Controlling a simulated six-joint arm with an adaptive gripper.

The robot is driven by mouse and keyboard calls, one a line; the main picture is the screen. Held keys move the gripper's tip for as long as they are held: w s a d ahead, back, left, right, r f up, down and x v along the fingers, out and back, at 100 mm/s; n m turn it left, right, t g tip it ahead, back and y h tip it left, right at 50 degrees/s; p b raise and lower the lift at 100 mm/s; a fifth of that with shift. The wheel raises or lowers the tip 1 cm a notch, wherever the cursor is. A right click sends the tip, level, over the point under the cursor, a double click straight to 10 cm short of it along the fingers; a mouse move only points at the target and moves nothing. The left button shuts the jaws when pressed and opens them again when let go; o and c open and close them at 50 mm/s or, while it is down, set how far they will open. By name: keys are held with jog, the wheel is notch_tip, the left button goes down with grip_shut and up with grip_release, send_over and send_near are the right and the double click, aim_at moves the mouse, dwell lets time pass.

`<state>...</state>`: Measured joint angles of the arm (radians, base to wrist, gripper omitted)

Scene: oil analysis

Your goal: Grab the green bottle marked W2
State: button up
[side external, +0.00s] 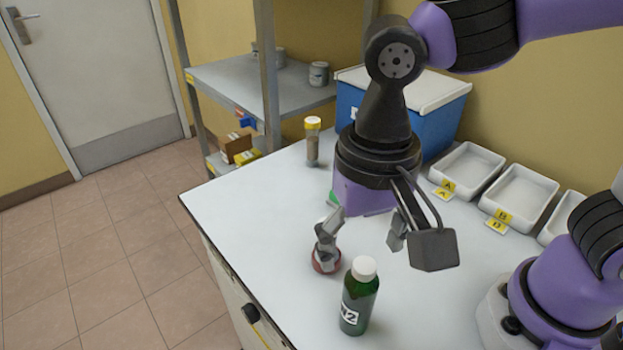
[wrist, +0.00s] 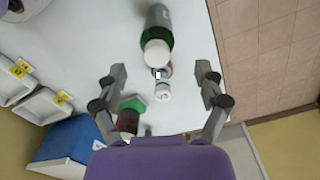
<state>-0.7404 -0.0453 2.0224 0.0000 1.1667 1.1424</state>
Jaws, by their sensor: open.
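The green bottle marked W2 (side external: 354,308) stands upright near the front of the white table, with a white cap and a label reading "2" at its visible end. In the wrist view the green bottle (wrist: 158,22) is at the top centre, beyond my fingertips. My gripper (side external: 364,238) is open and above the table, behind the bottle in the side view. In the wrist view its fingers (wrist: 160,72) are spread wide, with nothing gripped. A small white-capped item (wrist: 162,90) shows between and below the fingers.
A reddish round item (side external: 326,264) is partly hidden by my left finger. A yellow-capped jar (side external: 312,146) stands farther back. A green-lidded item (wrist: 132,104) shows in the wrist view. White trays (side external: 468,168) and a blue box (side external: 425,130) line the back. Bare table lies left.

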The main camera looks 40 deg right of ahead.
aim_at(361, 283)
jog(key=f, duration=0.6)
jog(key=shift+s+f, duration=0.35)
jog(key=shift+f, duration=0.05)
grip_shut()
